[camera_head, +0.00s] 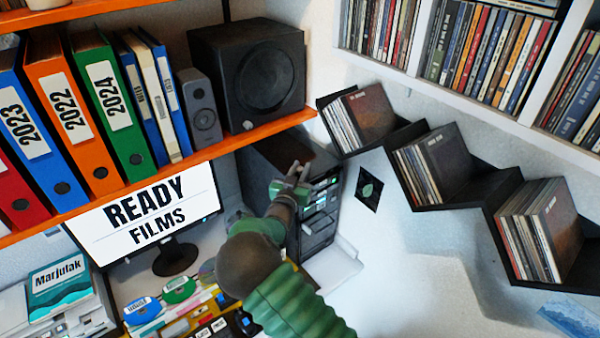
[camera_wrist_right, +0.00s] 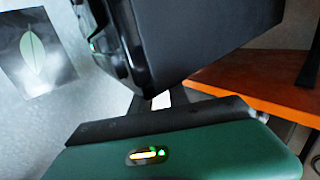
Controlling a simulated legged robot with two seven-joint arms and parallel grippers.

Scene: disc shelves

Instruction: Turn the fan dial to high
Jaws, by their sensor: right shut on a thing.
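A black computer tower (camera_head: 318,222) stands on the desk under the orange shelf, its front panel with drives and small green lights facing right. My right gripper (camera_head: 293,172) reaches up to the upper part of that front panel and is shut there. The fan dial cannot be made out; the fingers cover that spot. In the right wrist view, the green gripper body fills the bottom, the gripper's fingertips (camera_wrist_right: 160,101) touch or nearly touch the dark tower (camera_wrist_right: 190,40), and what lies between them is hidden. My left gripper is out of view.
An orange shelf (camera_head: 95,205) with binders and a black speaker (camera_head: 248,75) lies above and left of the gripper. A monitor (camera_head: 145,215) stands left. Black zigzag shelves (camera_head: 480,188) with discs hang at the right.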

